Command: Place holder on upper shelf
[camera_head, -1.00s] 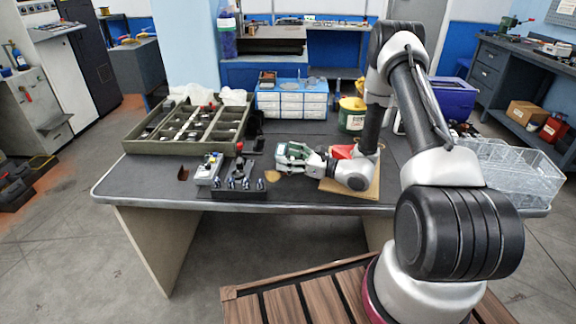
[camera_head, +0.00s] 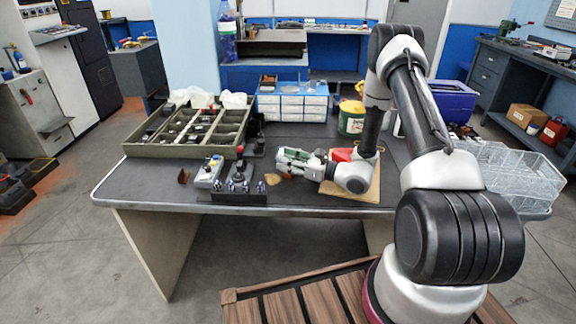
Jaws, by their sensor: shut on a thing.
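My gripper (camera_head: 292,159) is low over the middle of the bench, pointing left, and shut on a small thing. Green and pale grey show at its fingers, but I cannot clearly separate the held thing from the jaws. A dark rack (camera_head: 240,195) with several silver knobs stands at the bench's front edge, left of my gripper. Small dark upright parts, one red-topped, stand behind it. A two-level shelf unit (camera_head: 262,48) stands beyond the bench at the back. I cannot tell for sure which piece is the holder.
A divided tray (camera_head: 165,148) with small parts lies at the left. A blue-and-white drawer cabinet (camera_head: 292,101), a green can (camera_head: 351,118) and a blue bin (camera_head: 453,101) stand at the back.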

